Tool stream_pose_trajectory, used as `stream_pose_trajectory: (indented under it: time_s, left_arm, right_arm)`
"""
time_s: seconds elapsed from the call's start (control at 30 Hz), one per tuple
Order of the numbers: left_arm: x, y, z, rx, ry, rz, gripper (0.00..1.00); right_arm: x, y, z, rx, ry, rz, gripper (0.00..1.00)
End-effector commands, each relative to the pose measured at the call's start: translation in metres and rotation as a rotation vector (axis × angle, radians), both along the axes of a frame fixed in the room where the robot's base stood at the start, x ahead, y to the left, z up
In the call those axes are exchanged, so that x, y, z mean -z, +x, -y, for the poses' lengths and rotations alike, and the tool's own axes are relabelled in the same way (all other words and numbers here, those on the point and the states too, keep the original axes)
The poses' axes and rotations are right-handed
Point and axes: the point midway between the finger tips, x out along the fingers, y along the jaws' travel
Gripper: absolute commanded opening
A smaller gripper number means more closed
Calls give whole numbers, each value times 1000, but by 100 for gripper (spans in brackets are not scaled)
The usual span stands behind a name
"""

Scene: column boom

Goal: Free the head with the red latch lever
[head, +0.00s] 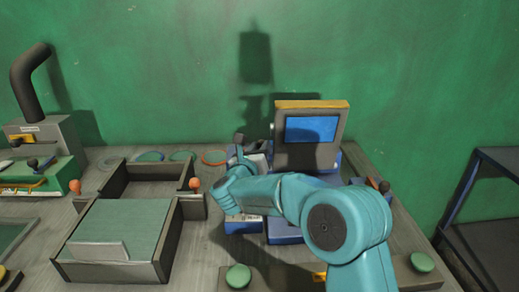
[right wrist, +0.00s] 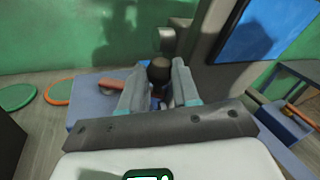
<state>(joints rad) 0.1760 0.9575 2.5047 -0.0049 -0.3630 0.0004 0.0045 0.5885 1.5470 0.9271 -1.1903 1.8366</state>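A grey head (head: 311,106) with a blue screen and a yellow top edge stands at the back of the bench; its edge and screen also show in the right wrist view (right wrist: 262,30). My right gripper (right wrist: 160,84) has its two fingers apart. A dark round knob (right wrist: 160,67) shows between the fingertips; I cannot tell whether they touch it. A reddish bar (right wrist: 112,83), possibly the red latch lever, lies just left of the left finger. In the head view my right arm hides much of the head's base. My left gripper is not in view.
A grey tray with a green panel (head: 124,226) and orange knobs stands left of my arm. Green round buttons (head: 238,276) sit on the bench front. A dark shelf (head: 490,190) stands at the right.

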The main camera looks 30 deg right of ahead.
Motion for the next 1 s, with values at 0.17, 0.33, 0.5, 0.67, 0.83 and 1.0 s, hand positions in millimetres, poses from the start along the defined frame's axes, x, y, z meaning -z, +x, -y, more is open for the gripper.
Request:
stream_pose_trajectory:
  time_s: [0.17,0.33,0.5,0.67,0.83,1.0]
  left_arm:
    - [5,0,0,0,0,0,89]
    - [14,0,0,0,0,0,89]
    - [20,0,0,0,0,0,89]
    - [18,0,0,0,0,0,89]
    - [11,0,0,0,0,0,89]
    - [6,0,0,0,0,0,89]
  right_arm:
    - [2,0,-4,29,1,1,0]
    - [2,0,-11,114,1,3,0]
    - [2,0,-19,234,2,4,0]
    - [0,0,-26,343,2,2,0]
    - [-1,0,-29,439,1,1,0]
    - [-1,1,-30,497,0,1,0]
